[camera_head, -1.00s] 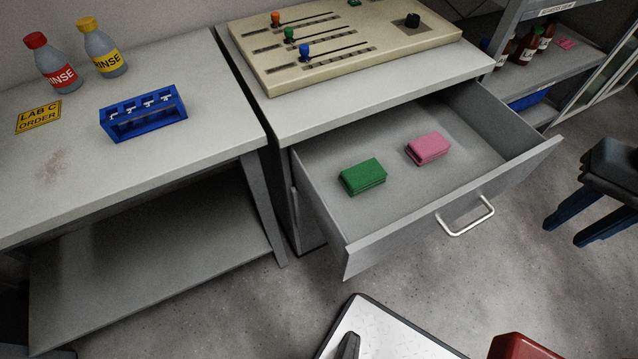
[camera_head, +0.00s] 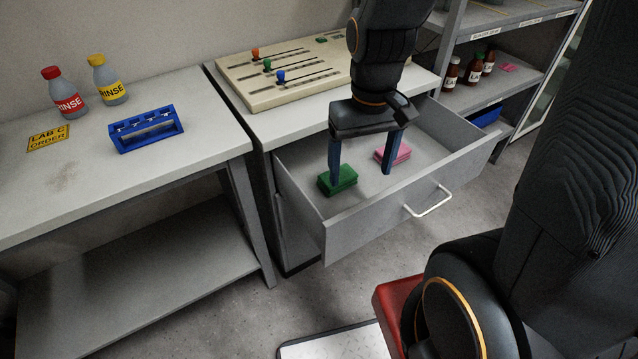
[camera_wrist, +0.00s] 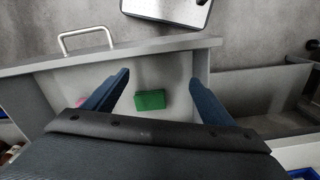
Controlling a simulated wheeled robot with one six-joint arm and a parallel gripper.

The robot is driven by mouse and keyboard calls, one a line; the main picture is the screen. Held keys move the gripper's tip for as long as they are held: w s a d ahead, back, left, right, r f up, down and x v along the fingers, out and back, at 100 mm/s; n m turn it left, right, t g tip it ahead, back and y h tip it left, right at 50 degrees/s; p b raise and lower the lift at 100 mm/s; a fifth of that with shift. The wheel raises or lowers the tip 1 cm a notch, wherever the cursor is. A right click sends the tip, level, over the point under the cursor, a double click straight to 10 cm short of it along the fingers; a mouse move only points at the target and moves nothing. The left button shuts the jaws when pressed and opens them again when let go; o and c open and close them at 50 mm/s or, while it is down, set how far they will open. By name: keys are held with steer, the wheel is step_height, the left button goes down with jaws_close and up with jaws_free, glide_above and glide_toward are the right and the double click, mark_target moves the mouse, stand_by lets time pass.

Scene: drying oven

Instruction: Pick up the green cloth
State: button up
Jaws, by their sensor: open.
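The green cloth (camera_head: 338,181) is a folded block lying on the floor of the open drawer (camera_head: 345,228), near its left side. My gripper (camera_head: 361,178) is open, with two blue fingers pointing down into the drawer. In the head view one finger overlaps the back of the green cloth and the other overlaps the pink cloth (camera_head: 402,154). The pink cloth is mostly hidden behind a finger in the wrist view.
The drawer's handle (camera_head: 428,201) sticks out at the front. A blue rack (camera_head: 146,128) and two rinse bottles (camera_head: 107,80) stand on the left table. A shelf (camera_head: 500,90) stands at the right.

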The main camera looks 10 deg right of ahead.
steer(key=o, duration=0.5)
steer(key=w+f+n, duration=0.1)
steer(key=w+f, duration=0.2)
steer(key=w, duration=0.1)
steer(key=w+f+n, duration=0.1)
steer(key=w+f, duration=0.2)
steer(key=w, duration=0.2)
steer(key=w+f+n, duration=0.1)
steer(key=w+f, duration=0.2)
steer(key=w, duration=0.1)
steer(key=shift+w+a, duration=0.3)
steer(key=shift+w, duration=0.1)
steer(key=shift+c, duration=0.2)
steer(key=shift+w+d+f+p, duration=0.15)
steer(key=shift+f+p, duration=0.1)
steer(key=shift+f, duration=1.1)
steer(key=shift+w+d+f+p, duration=0.1)
steer(key=shift+f+p, duration=0.1)
steer(key=shift+f, duration=1.1)
steer(key=shift+w+d+f+p, duration=0.15)
steer(key=shift+f+p, duration=0.1)
steer(key=shift+f, duration=1.1)
